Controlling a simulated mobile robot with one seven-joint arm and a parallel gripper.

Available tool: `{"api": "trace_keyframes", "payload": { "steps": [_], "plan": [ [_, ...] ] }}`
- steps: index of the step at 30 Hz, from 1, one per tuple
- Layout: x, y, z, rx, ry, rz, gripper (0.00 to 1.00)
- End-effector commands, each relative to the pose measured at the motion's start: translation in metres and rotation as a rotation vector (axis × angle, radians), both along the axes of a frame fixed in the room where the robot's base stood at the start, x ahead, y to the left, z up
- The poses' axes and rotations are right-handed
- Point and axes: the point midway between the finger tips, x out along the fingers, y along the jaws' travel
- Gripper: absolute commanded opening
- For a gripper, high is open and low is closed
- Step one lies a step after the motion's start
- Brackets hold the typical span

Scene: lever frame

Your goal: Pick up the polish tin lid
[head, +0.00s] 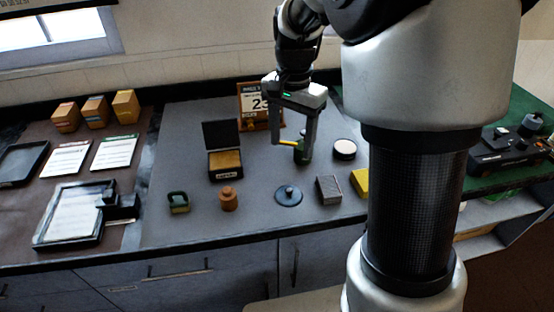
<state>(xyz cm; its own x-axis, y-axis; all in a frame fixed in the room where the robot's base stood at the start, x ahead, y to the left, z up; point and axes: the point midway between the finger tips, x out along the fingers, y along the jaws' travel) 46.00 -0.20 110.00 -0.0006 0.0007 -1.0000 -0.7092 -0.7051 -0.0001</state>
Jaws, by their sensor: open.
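A flat dark blue-grey disc with a small raised knob (289,196), which looks like the polish tin lid, lies on the grey mat near the counter's front edge. A round black tin with a pale top (345,149) stands farther back to the right; it may be the polish tin. My gripper (290,150) is open and points down over the mat, behind the disc and apart from it. A small dark green item with a yellow part (303,152) shows at its right finger; whether they touch is unclear.
A brown knob-topped jar (228,199) and green block (178,203) stand left of the disc, a grey ribbed box (328,189) right of it. An open black box (224,160) and a calendar (255,105) stand farther back. The mat just behind the disc is clear.

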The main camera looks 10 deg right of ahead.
Motion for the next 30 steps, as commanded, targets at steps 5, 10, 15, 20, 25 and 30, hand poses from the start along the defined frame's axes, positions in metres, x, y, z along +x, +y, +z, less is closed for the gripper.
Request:
{"api": "trace_keyframes", "payload": {
  "steps": [5,10,15,20,25,30],
  "plan": [
    [-0.002,0.000,-0.041,-0.002,0.006,0.000,0.60],
    [-0.002,0.000,-0.077,-0.001,0.004,0.002,0.60],
    [-0.002,0.000,-0.102,0.000,0.003,0.002,0.60],
    [-0.001,0.000,-0.110,-0.001,0.001,0.003,0.60],
    [-0.004,0.000,-0.133,-0.001,0.005,0.001,0.60],
    [-0.004,0.000,-0.155,-0.001,0.002,0.003,0.60]
  ]
}}
